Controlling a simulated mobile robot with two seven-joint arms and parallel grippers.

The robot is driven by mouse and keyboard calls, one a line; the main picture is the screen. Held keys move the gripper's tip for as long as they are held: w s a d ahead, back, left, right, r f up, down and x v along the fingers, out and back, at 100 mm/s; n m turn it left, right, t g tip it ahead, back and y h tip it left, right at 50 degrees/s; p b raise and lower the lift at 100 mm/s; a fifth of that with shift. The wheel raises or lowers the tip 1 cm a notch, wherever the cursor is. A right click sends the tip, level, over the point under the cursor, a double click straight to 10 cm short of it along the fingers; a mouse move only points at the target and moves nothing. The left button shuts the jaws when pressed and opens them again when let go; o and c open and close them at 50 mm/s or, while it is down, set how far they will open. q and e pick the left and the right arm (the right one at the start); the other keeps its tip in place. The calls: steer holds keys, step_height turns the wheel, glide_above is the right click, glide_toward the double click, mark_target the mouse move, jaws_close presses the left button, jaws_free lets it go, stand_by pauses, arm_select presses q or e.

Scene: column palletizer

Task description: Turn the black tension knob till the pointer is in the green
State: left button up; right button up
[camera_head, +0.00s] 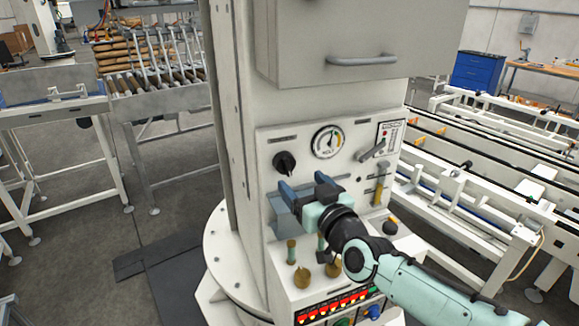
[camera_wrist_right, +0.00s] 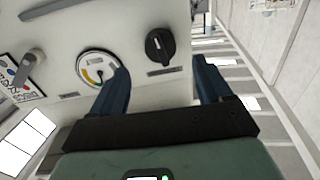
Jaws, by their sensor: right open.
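The black tension knob (camera_head: 285,163) is on the white column panel, left of the round gauge (camera_head: 327,142). Its pale mark points down in the head view. The gauge has a white face with a yellow arc and a thin dark pointer; I cannot tell whether the pointer is in the green. My right gripper (camera_head: 284,199) is open and empty, with blue fingers just below the knob and apart from it. In the right wrist view, the knob (camera_wrist_right: 160,45) shows ahead between the fingers (camera_wrist_right: 163,76), and the gauge (camera_wrist_right: 97,67) is partly behind the left finger. My left gripper is out of view.
A grey lever (camera_head: 372,151) sits right of the gauge. Below are small brass-coloured fittings (camera_head: 302,277) and a lit red display row (camera_head: 335,306). A cabinet with a bar handle (camera_head: 362,60) overhangs the panel. Conveyors stand on both sides.

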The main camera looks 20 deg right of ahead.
mark_target(289, 169)
steer(key=w, duration=0.4)
steer(key=w+a+p, duration=0.1)
steer(key=w, duration=0.2)
steer(key=shift+a, duration=0.1)
steer(key=c, duration=1)
steer(key=shift+s+f+m+b, duration=0.1)
steer(key=shift+f+m+b, duration=0.1)
steer(key=shift+m+b, duration=0.75)
steer(key=shift+c, duration=0.2)
steer(key=shift+m, duration=0.45)
steer(key=shift+r, duration=0.15)
